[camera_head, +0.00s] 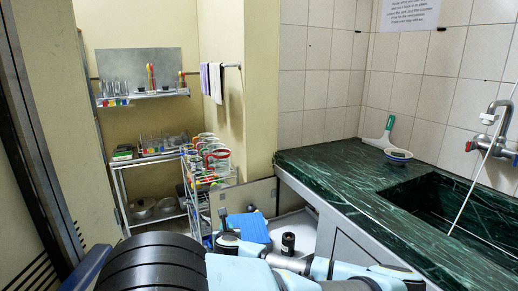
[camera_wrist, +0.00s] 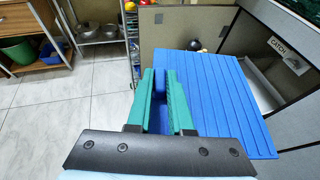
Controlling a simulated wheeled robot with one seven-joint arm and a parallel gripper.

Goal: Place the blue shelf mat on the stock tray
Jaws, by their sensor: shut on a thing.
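The blue shelf mat (camera_wrist: 222,92) is a flat ribbed sheet, large in the wrist view. It extends right of my gripper (camera_wrist: 160,78). The teal fingers are closed on the mat near its left side, and blue shows between them. The exact grip line is partly hidden by the fingers. In the head view the mat (camera_head: 252,228) is held in front of the rack and beside the counter, with my arm in front of its lower part. I cannot tell for sure which surface is the stock tray; a pale flat surface (camera_head: 300,222) lies right of the mat.
A green marble counter (camera_head: 330,165) with a sink stands at right. A wire rack (camera_head: 212,185) with several cups stands behind the mat. A black cylinder (camera_head: 288,243) sits right of it. Tiled floor (camera_wrist: 85,115) is open at left in the wrist view.

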